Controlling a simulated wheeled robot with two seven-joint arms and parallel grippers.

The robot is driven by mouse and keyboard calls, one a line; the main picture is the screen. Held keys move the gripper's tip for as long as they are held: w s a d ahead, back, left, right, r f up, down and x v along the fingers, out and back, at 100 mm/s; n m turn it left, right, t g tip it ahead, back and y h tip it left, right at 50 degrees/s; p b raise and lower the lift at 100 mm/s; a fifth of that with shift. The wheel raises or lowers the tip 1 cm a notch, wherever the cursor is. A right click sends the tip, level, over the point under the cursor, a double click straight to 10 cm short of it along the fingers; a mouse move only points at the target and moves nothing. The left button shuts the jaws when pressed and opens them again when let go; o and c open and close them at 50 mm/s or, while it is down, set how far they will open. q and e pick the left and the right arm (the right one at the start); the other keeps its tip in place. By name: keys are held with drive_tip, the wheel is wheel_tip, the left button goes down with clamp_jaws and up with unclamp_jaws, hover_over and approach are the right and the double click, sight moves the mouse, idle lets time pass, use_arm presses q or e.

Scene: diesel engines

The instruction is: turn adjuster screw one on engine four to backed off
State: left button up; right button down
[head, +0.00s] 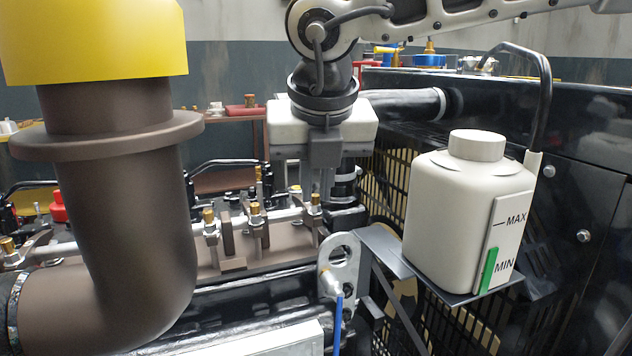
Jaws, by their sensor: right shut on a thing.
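My right gripper (323,188) reaches down from the top centre over the far end of the engine's rocker row. Its fingers are shut at the brass-topped adjuster screw (315,199) nearest the coolant tank; the fingers hide part of what they hold. Other brass adjuster screws stand along the row to the left, such as one in the middle (255,209) and one further left (209,216). No number marking on the screws is readable. My left gripper does not show.
A large brown pipe (120,220) with a yellow top fills the left foreground. A white coolant tank (455,215) stands on a bracket right of the gripper. A grey lifting eye (342,262) rises just below the gripper. A red bench (225,150) is behind.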

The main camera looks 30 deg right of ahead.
drive_tip(key=shift+d+f+n+y+b, duration=0.15)
drive_tip(key=shift+n+y+b, duration=0.35)
drive_tip(key=shift+n, duration=0.5)
drive_tip(key=shift+n+t+y, duration=0.3)
drive_tip(key=shift+n, duration=0.8)
drive_tip(key=shift+r, duration=0.2)
drive_tip(key=c, duration=1.5)
unclamp_jaws()
drive_tip(key=p+v, duration=0.1)
drive_tip(key=v, duration=1.5)
drive_tip(key=shift+p, duration=0.3)
